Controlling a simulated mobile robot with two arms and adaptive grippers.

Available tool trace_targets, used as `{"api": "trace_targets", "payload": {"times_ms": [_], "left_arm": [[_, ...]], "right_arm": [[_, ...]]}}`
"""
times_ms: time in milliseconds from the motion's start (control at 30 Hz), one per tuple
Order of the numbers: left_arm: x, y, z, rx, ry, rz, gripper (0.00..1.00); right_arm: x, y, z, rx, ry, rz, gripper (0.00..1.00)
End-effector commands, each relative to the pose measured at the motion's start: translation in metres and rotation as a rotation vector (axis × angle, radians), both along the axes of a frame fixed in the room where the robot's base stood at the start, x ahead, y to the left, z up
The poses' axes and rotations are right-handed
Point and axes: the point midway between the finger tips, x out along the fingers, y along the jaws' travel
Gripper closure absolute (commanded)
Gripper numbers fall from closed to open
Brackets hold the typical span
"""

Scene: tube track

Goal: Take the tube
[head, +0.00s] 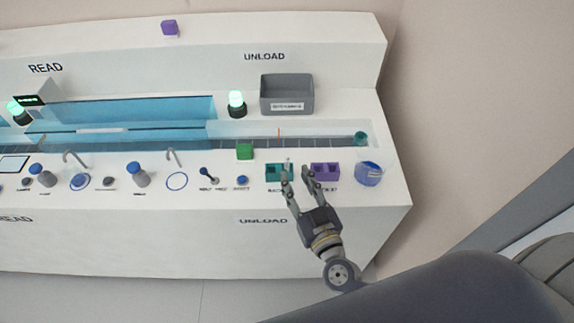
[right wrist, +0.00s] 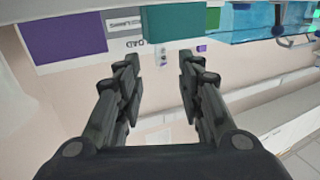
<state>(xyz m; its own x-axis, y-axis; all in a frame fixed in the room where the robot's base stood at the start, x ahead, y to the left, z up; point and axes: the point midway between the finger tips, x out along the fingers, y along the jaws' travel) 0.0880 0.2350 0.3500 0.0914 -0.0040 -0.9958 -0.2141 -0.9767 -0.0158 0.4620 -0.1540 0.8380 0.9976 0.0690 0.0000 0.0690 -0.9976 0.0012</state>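My right gripper (head: 297,167) is open, with its fingertips over the front edge of the teal rack (head: 271,174) and the purple rack (head: 325,171) on the UNLOAD counter. In the right wrist view the gripper (right wrist: 156,65) shows a clear gap between its fingers, with nothing gripped. A small pale upright piece (head: 287,161) shows at the teal rack by the left fingertip; I cannot tell if it is a tube. A thin orange upright item (head: 279,133) stands at the track (head: 320,141) behind. My left gripper is out of view.
A green block (head: 244,151) sits left of the teal rack, and a blue cup (head: 369,174) stands right of the purple rack. A grey bin (head: 287,95) is behind the track. A green-lit lamp (head: 237,103) and several knobs stand to the left.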

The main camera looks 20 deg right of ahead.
Motion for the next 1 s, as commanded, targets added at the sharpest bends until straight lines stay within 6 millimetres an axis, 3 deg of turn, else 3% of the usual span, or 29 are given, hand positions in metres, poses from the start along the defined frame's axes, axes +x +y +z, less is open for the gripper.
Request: {"api": "trace_targets", "payload": {"times_ms": [267, 533, 867, 1000], "left_arm": [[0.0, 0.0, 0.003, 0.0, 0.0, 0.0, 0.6], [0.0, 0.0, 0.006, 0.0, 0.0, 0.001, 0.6], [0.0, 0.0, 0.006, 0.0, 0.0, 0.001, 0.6], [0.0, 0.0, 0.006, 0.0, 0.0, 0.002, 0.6]], "right_arm": [[0.025, 0.002, 0.001, 0.0, -0.001, 0.001, 0.65], [0.063, 0.005, 0.001, 0.001, -0.001, 0.002, 0.65], [0.07, 0.006, 0.0, 0.001, 0.0, 0.002, 0.65], [0.069, 0.006, 0.0, 0.001, 0.0, 0.002, 0.92]]}}
